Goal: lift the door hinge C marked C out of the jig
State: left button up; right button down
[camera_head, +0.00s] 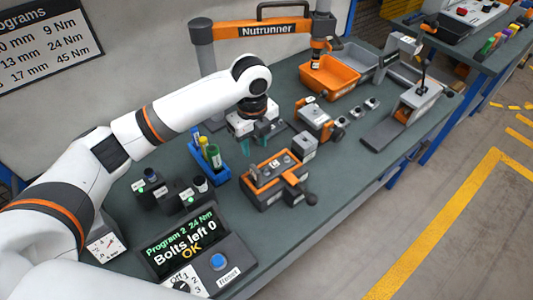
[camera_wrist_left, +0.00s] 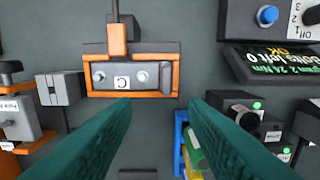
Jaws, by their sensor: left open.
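The door hinge C (camera_wrist_left: 142,77) is a light grey plate with a "C" label and round bolt heads, lying in the orange-framed jig (camera_wrist_left: 105,47). In the head view the hinge (camera_head: 275,170) lies in the jig (camera_head: 263,199) near the middle of the bench. An orange clamp arm (camera_wrist_left: 117,40) with a dark rod reaches the jig's edge beside the hinge; I cannot tell whether it presses on it. My left gripper (camera_head: 254,146) is open and empty, above and behind the jig in the head view. Its green fingers (camera_wrist_left: 160,108) show in the wrist view, apart from the hinge.
A blue holder (camera_head: 222,173) with bottles stands left of the jig. A display panel (camera_head: 181,241) reads "Bolts left 0 OK". Another orange fixture (camera_head: 315,118) and a grey block (camera_head: 304,146) stand behind the jig. An orange bin (camera_head: 330,82) is farther back, under the nutrunner (camera_head: 268,30).

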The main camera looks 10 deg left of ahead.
aim_at(255, 169)
pick_arm(q)
jog(key=f, duration=0.1)
jog(key=s+f, duration=0.1)
jog(key=f, duration=0.1)
jog(key=f+p, duration=0.1)
jog(key=shift+s+d+f, duration=0.2)
jog(key=shift+s+f, duration=0.1)
jog(key=shift+f, duration=0.1)
notch_tip(255, 169, down, 5)
jog(key=shift+r+p, duration=0.1)
jog(key=shift+p, duration=0.95)
jog(key=shift+f, duration=0.65)
jog(key=shift+w+f, duration=0.1)
jog(key=c, duration=0.7)
grip_shut()
pick_arm(e)
jog(key=s+r, duration=0.1)
jog(key=s, duration=0.1)
jog(key=s+r, duration=0.1)
jog(key=r, duration=0.1)
jog(key=shift+s+d+r, duration=0.15)
jog(key=shift+s+d, duration=0.2)
